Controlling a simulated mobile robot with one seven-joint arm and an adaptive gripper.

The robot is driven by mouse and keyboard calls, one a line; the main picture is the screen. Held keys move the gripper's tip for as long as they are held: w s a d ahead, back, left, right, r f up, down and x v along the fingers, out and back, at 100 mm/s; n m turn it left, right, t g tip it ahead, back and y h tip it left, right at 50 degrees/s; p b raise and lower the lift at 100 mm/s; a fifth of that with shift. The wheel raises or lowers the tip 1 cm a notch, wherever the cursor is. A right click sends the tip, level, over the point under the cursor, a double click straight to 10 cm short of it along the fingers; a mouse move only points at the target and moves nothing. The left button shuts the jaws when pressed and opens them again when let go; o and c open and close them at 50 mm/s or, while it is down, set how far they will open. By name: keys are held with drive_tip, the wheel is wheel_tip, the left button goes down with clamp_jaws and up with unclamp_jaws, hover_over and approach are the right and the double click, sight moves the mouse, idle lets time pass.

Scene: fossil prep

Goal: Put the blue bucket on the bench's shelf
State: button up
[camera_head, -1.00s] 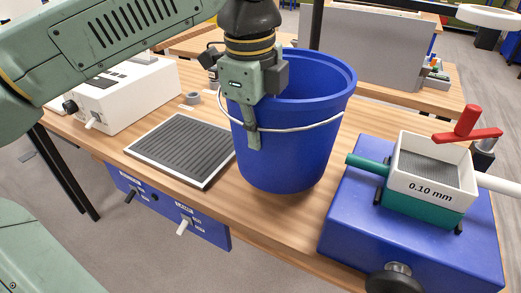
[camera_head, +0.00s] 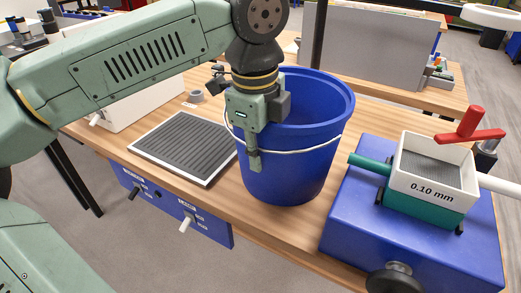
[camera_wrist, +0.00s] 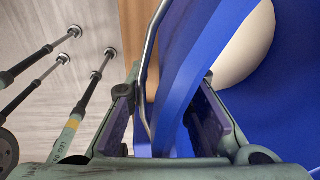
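The blue bucket (camera_head: 300,160) is upright at the middle of the wooden bench (camera_head: 222,193). Whether its base touches the bench top I cannot tell. My gripper (camera_head: 254,160) points down at the bucket's left rim, with one finger outside the wall, near the wire handle (camera_head: 300,151). The handle runs beside the outer finger. A cream rounded shape shows beyond the rim in that view. I cannot make out the bench's shelf.
A blue machine with a white 0.10 mm sieve box (camera_head: 432,175) and red lever (camera_head: 470,128) stands close right. A ribbed dark mat (camera_head: 184,147) lies left. A white device (camera_head: 130,108) is behind it. Blue panels with switches (camera_head: 186,222) hang at the bench front.

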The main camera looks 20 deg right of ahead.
drive_tip(key=shift+o, duration=0.2)
drive_tip(key=shift+r, duration=0.65)
wheel_tip(320, 180, up, 11)
drive_tip(key=a, duration=0.1)
drive_tip(key=shift+s+b, duration=0.35)
